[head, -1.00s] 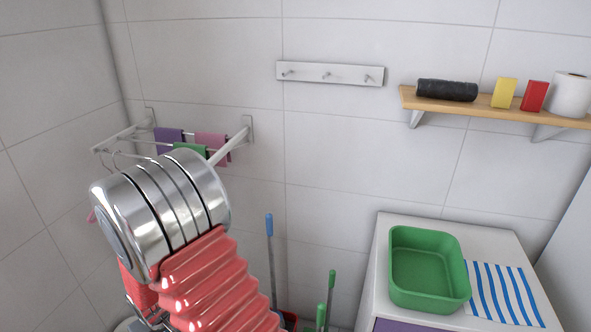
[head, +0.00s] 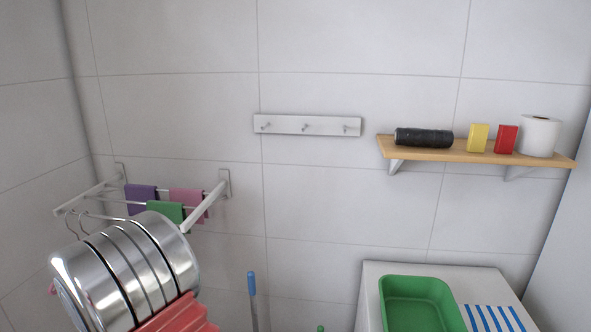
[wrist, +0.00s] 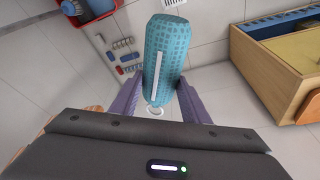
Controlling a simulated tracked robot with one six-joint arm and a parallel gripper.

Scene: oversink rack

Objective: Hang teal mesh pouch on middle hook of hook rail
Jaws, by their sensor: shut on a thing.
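The hook rail (head: 330,125) is a pale bar on the tiled wall in the head view, with three small hooks. Its middle hook (head: 305,127) is bare, as are the other two. In the wrist view, the teal mesh pouch (wrist: 170,50) is a rounded, cylinder-like shape with a white strip down its side. A white ring (wrist: 155,111) shows at its near end. My gripper (wrist: 157,102) has its two purple fingers on either side of the pouch's near end and is shut on it. Neither gripper nor pouch shows in the head view.
A towel rack (head: 100,185) with purple, green and pink cloths is left of the rail. A wooden shelf (head: 560,160) with several items is to its right. A green basin (head: 420,283) stands low right. The wall around the rail is clear.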

